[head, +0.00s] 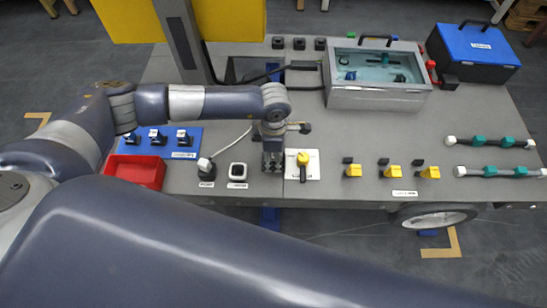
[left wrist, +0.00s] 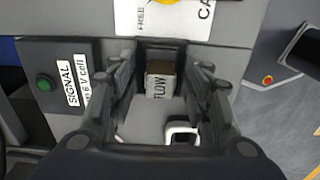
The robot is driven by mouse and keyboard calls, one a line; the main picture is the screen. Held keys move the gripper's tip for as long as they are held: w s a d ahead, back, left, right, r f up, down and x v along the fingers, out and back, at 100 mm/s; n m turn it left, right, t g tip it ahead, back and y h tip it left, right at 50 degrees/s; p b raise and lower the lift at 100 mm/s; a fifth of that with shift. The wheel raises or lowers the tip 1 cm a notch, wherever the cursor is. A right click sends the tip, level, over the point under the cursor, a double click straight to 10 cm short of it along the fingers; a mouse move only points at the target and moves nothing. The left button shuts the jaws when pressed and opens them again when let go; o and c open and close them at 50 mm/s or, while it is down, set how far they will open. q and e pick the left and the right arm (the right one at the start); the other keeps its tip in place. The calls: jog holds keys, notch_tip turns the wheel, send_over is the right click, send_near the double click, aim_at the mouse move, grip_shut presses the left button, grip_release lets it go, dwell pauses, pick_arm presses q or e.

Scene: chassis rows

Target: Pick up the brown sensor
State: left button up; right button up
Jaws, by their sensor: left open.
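The brown sensor (left wrist: 160,68) shows in the left wrist view as a small brown-topped block between my left fingers. A white label (left wrist: 160,88) on or beside it seems to read "FLOW". My left gripper (head: 272,164) points down over the grey bench, between a white-framed square device (head: 238,172) and a white plate with a yellow knob (head: 303,159). In the left wrist view my left gripper (left wrist: 163,78) is open, with a finger on each side of the sensor. In the head view the gripper hides the sensor. My right gripper is out of view.
A red tray (head: 135,172) and a blue board with dark parts (head: 184,152) lie left on the bench (head: 330,190). Yellow pieces (head: 391,172) stand to the right. A clear-lidded case (head: 378,98) and a blue box (head: 472,47) stand behind.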

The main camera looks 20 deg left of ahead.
pick_arm(q)
grip_shut()
jog(key=shift+r, duration=0.1)
